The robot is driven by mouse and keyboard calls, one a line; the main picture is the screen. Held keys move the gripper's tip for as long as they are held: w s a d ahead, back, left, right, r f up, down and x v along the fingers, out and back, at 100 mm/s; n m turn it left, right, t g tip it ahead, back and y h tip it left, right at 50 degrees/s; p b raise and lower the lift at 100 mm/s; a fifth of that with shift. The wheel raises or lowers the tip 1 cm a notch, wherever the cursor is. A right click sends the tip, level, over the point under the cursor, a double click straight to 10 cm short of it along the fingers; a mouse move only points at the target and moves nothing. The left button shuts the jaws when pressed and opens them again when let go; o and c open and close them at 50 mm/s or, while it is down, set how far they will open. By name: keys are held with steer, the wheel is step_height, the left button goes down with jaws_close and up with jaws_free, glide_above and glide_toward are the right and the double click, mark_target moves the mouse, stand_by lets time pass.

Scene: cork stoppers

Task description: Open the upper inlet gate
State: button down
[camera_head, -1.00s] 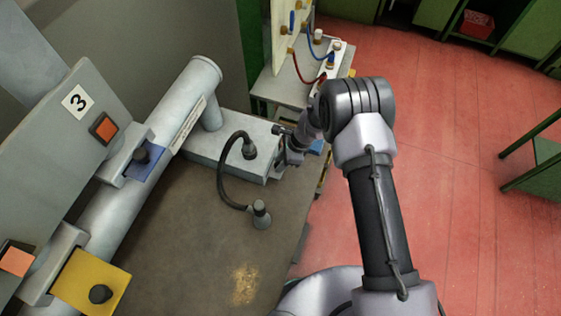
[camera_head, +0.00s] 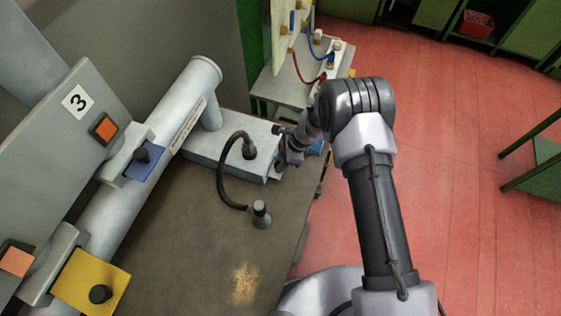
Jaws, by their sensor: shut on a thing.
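A blue gate plate (camera_head: 139,168) with a dark knob sits in a grey holder on the sloping pale pipe (camera_head: 115,208). A yellow gate plate (camera_head: 92,281) with a dark knob sits in another holder at lower left. I cannot tell which of them is the upper inlet gate. My gripper (camera_head: 281,167) is by the right end of the low grey box (camera_head: 228,147), well to the right of both plates. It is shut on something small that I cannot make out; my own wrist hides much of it.
A black bent hose (camera_head: 222,184) runs from the box top to a grey fitting on the brown table (camera_head: 185,240). A panel with red and blue cables (camera_head: 300,58) stands behind.

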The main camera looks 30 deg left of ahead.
steer(key=d, duration=0.1)
steer(key=d+b, duration=0.1)
steer(key=d, duration=0.1)
steer(key=d+b, duration=0.1)
steer(key=d, duration=0.1)
steer(key=shift+w+d, duration=0.25)
steer(key=shift+w, duration=0.05)
steer(key=c, duration=1.1)
jaws_free()
steer(key=shift+c, duration=0.2)
steer(key=shift+a, duration=0.1)
steer(key=shift+r, duration=0.1)
steer(key=p+v, duration=0.1)
steer(key=v, duration=1.6)
